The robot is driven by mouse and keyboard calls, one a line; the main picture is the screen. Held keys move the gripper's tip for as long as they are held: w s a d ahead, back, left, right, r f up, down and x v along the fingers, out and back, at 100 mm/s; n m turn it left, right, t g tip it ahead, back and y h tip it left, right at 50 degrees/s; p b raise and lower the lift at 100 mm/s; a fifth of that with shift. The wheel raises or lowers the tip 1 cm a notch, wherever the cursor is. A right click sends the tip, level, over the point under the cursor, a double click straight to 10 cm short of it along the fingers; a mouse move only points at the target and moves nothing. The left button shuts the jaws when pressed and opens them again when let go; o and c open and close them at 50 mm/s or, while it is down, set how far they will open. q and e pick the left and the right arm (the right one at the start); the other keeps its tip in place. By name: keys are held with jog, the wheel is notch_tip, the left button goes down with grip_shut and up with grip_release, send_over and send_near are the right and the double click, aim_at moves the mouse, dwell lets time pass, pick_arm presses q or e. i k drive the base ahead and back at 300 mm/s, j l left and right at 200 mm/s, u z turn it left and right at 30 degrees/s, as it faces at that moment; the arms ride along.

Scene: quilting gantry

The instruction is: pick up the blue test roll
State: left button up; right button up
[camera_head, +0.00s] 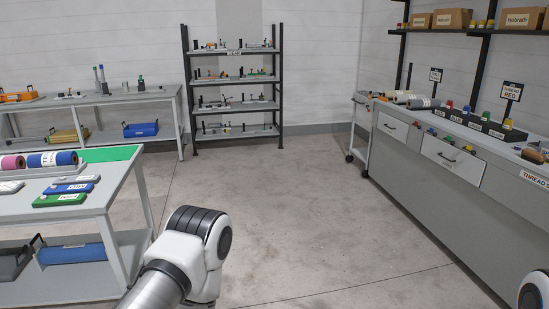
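A blue roll (67,158) with a white label band lies at the back of the left table, beside a pink roll (11,162). The print on its label is too small to read in full. Only white and black links of my arms show, at the bottom middle and bottom right corner. Neither gripper is in view. The blue roll is not touched by any visible part of my arms.
The left table (100,202) holds a blue case (70,188), a green case (60,199) and a green mat (112,153). A shelf rack (235,110) stands at the back. A drawer counter (455,195) lines the right. The middle floor is clear.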

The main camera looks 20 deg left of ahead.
aim_at(71, 157)
jog(key=i+j+u, duration=0.4)
jog(key=i, duration=0.3)
jog(key=i+u, duration=0.35)
jog(key=i, duration=0.35)
jog(key=i+l+u, duration=0.25)
jog(key=i+u, duration=0.15)
jog(key=i, duration=0.35)
